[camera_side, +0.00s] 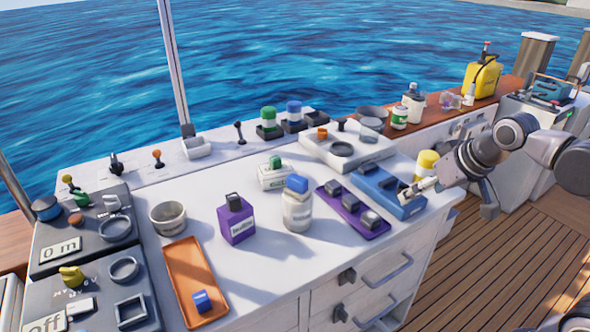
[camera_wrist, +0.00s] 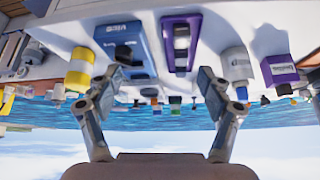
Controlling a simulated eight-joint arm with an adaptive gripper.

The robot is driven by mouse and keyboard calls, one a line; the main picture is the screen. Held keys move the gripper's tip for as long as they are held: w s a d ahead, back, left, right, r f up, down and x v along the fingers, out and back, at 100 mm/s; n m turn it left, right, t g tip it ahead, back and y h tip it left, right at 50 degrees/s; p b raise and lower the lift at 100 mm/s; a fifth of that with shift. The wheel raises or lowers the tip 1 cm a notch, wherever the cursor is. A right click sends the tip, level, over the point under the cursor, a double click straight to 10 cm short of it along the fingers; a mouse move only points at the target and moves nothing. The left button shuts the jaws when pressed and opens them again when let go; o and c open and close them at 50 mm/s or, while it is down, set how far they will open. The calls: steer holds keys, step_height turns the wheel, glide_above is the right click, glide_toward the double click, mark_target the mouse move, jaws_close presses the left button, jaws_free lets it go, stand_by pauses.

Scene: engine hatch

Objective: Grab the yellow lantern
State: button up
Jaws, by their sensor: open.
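A yellow-and-white cylinder (camera_side: 427,163), which looks like the lantern, stands upright at the right end of the white counter. It also shows at the left in the wrist view (camera_wrist: 80,68), which is upside down. My gripper (camera_side: 408,193) is over the right end of the counter, by the front end of the blue tray and near the cylinder. In the wrist view my gripper (camera_wrist: 160,78) is open and empty. Its left finger is near the cylinder, which lies outside the jaws. In the side view my gripper and wrist hide the cylinder's lower part.
The blue tray (camera_side: 371,181) and purple tray (camera_side: 334,198) hold dark blocks. A blue-capped jar (camera_side: 297,210), purple bottle (camera_side: 236,222) and orange tray (camera_side: 180,262) stand farther left. A yellow can (camera_side: 482,78) stands on the wooden ledge behind. The counter's front middle is clear.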

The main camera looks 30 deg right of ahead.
steer(key=w+d+r+m+g+h, duration=0.1)
steer(key=w+d+r+m+g, duration=0.2)
steer(key=w+d, duration=0.6)
steer(key=m+h, duration=0.1)
steer(key=m, duration=0.2)
glide_toward(430, 155)
steer(key=d+f, duration=0.1)
steer(key=x, duration=0.4)
steer(key=shift+w+f, duration=0.2)
steer(key=shift+f, duration=0.1)
steer(key=shift+a+x, duration=0.15)
steer(key=shift+x, duration=1.35)
steer(key=shift+a+x, duration=0.15)
steer(key=shift+x, duration=1.3)
steer(key=shift+f, duration=0.1)
steer(key=c, duration=1.4)
